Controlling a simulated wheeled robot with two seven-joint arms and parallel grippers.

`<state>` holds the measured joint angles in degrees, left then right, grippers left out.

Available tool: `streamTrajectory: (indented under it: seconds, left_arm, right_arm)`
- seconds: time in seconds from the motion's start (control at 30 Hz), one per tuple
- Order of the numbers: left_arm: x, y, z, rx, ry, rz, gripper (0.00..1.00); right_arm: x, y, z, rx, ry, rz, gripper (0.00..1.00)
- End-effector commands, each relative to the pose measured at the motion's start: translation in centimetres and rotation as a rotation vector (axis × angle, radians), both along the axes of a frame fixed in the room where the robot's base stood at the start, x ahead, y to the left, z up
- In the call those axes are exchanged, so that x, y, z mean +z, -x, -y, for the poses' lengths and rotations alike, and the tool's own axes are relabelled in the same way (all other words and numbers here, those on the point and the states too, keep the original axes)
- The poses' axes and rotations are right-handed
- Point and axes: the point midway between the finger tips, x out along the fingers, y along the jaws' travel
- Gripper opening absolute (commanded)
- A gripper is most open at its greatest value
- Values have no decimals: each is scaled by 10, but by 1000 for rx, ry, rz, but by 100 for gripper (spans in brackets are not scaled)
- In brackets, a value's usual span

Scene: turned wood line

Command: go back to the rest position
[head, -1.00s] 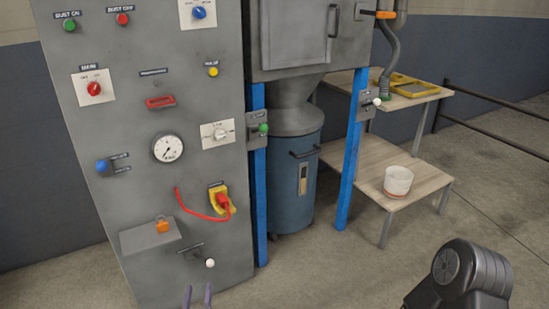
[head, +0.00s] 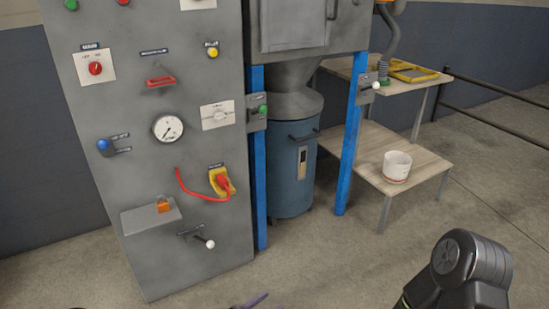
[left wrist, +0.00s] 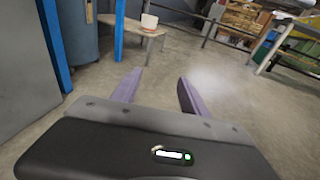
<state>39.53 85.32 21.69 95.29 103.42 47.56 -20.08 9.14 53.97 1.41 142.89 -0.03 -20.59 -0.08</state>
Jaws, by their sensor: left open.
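My left gripper shows in the left wrist view (left wrist: 157,92) with two purple fingers apart and nothing between them, above bare floor. In the head view only a purple finger of it (head: 252,301) shows at the bottom edge, in front of and clear of the grey control panel (head: 105,215). A black rounded part of my right arm is at the lower right of the head view; its gripper is out of frame.
A white bucket (head: 396,167) sits on a low wooden shelf (head: 360,150). The floor in front is open.

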Motion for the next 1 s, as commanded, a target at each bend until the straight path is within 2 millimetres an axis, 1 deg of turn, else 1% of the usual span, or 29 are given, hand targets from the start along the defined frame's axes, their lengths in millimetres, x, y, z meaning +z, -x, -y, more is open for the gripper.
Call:
streamTrajectory:
  seconds: [0.03,0.07,0.1,0.17,0.2,0.27,0.3,0.37,0.4,0.47,0.5,0.53,0.6,0.7,0.8,0.93,0.97,1.0]
  left_arm:
    - [-10,29,24,-133,-55,-4,52]
    - [-16,50,37,-221,-98,-5,52]
    - [-24,79,51,-336,-160,-4,52]
    - [-40,125,64,-513,-263,2,52]
    - [-52,157,66,-629,-342,11,52]
    - [-71,203,60,-805,-478,38,52]
    - [-84,231,49,-921,-578,65,52]
    - [-102,264,27,-1077,-734,122,52]
    - [-110,279,12,-1158,-828,169,52]
    - [-118,291,-9,-1251,-948,238,52]
    - [-122,296,-21,-1298,-1019,285,52]
    - [-124,299,-28,-1327,-1064,322,52]
    - [-126,300,-42,-1381,-1161,404,52]
    - [-126,298,-56,-1431,-1276,527,52]
    - [-122,295,-63,-1460,-1366,653,52]
    - [-113,289,-65,-1469,-1458,819,52]
    - [-102,288,-65,-1468,-1465,834,52]
    - [-88,288,-64,-1468,-1460,826,52]
  right_arm:
    - [-9,-1,1,-3,1,1,0]
    - [-12,-1,1,-3,1,1,0]
    - [-16,-1,1,-4,2,1,0]
    - [-22,-2,2,-6,3,3,0]
    - [-27,-2,2,-7,3,3,0]
    - [-34,-3,3,-9,5,4,0]
    - [-39,-4,4,-11,6,5,0]
    - [-46,-4,4,-12,7,6,0]
    - [-50,-5,5,-14,7,8,0]
    - [-54,-5,6,-15,8,8,0]
    - [-57,-6,6,-17,9,8,0]
    - [-59,-6,6,-17,9,9,0]
    - [-63,-7,7,-18,9,10,0]
    - [-68,-7,7,-21,11,11,0]
    - [-73,-8,8,-22,12,11,0]
    - [-80,-8,8,-24,13,13,0]
    - [-70,-8,9,-24,13,11,0]
    - [-55,-8,8,-23,13,11,0]
